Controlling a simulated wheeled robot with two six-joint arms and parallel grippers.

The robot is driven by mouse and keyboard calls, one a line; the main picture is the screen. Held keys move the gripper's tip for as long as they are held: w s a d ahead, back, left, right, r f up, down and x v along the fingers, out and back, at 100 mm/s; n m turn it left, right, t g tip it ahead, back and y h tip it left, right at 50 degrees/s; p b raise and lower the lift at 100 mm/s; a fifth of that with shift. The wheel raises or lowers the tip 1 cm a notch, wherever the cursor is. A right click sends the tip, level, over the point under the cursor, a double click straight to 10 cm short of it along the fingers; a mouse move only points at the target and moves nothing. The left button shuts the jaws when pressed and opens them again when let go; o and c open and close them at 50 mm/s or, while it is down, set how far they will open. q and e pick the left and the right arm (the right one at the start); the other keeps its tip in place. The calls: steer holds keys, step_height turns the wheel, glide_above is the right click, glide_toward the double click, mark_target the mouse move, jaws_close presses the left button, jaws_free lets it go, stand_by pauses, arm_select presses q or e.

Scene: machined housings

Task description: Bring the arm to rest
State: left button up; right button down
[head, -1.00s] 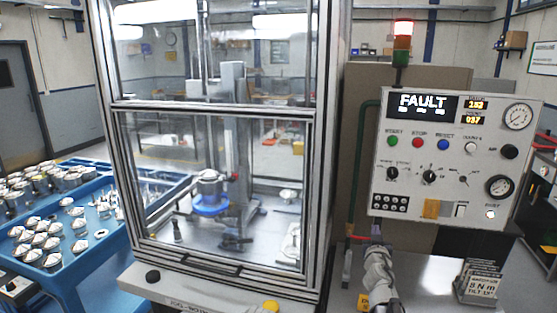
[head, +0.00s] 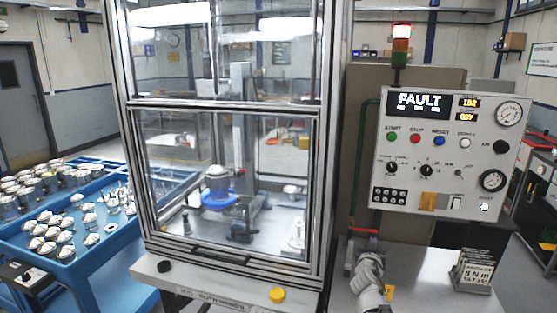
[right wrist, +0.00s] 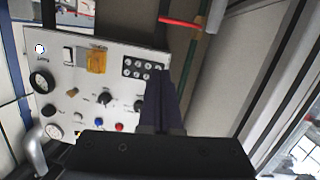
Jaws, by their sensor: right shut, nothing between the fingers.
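My right arm comes up from the bottom of the head view, right of the glass cabinet. Its gripper (head: 373,243) points away toward the red-handled pipe below the control panel. In the right wrist view the dark purplish fingers (right wrist: 168,105) are together with nothing between them, in front of the control panel (right wrist: 85,85). The panel also shows upright in the head view (head: 450,150), with a FAULT display, and the gripper is below its lower left corner. I cannot tell the exact gap to the pipe. My left gripper is not in view.
The closed glass cabinet (head: 221,106) stands left of the arm, with a yellow button (head: 277,295) on its front ledge. A red pipe handle (head: 362,231) is close to the gripper. A sign block (head: 473,272) stands on the bench to the right. A blue parts cart (head: 95,262) is far left.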

steer(key=s+a+f+n+g+y, duration=0.1)
steer(key=s+a+f+g, duration=0.4)
steer(key=s, duration=0.5)
steer(key=s+a+f+n+g+y, duration=0.2)
steer(key=s+a+f+g, duration=0.3)
steer(key=s+a, duration=0.5)
steer(key=s+a+f+n+g+y, duration=0.1)
steer(key=s+a+f+n+g, duration=0.3)
steer(key=s+a+f, duration=0.4)
steer(key=s+g, duration=0.1)
steer(key=s, duration=0.2)
steer(key=shift+s+a+y, duration=0.15)
steer(key=shift+a+y, duration=0.05)
steer(key=shift+y, duration=0.2)
steer(key=shift+f, duration=0.1)
